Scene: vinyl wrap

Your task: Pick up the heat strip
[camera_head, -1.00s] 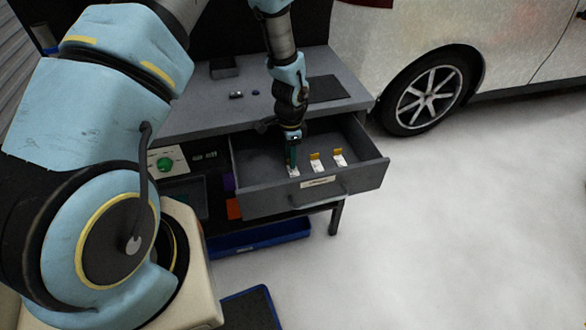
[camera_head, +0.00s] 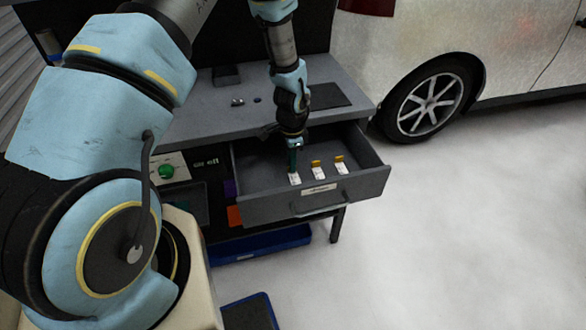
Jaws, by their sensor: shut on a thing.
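The drawer (camera_head: 262,209) of the grey workbench is pulled open. Three small white pieces stand in a row in it. The middle piece (camera_head: 319,171) and the right piece (camera_head: 341,166) show orange tops. My gripper (camera_head: 293,168) points down into the drawer at the left piece, which I take for the heat strip (camera_head: 295,179). Its dark green fingers are shut on the upper part of this strip and hide its top. The strip's white lower part shows below the fingers. I cannot tell whether it is clear of the drawer floor.
The workbench top (camera_head: 225,108) carries a dark tray (camera_head: 227,76), small items and a dark mat (camera_head: 329,95). The drawer walls stand close around the gripper. A blue bin (camera_head: 262,243) lies below. A white car (camera_head: 480,45) stands at the right; the pale floor before it is clear.

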